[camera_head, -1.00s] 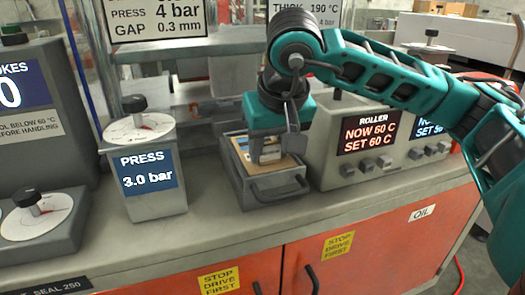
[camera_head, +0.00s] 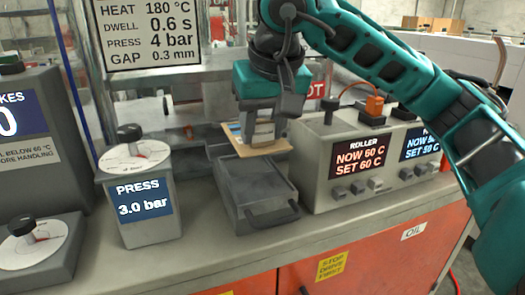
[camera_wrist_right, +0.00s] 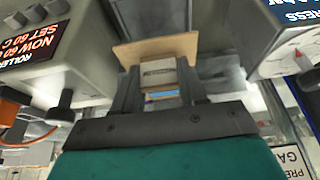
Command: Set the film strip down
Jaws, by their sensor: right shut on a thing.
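The film strip, a thin tan flat piece (camera_head: 268,150), is held by my right gripper (camera_head: 262,133) above the back part of a grey open tray (camera_head: 260,189). The gripper points down and is shut. In the right wrist view, the tan piece (camera_wrist_right: 150,50) sticks out beyond the fingers, with a paler block (camera_wrist_right: 158,73) between them. The strip looks roughly level and apart from the tray floor. The part between the fingers is mostly hidden. My left gripper is not in view.
A press dial box (camera_head: 142,195) stands left of the tray. The roller control box (camera_head: 350,160) stands close on its right. The grey bench top (camera_head: 190,262) in front is clear. A settings sign (camera_head: 152,32) hangs behind.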

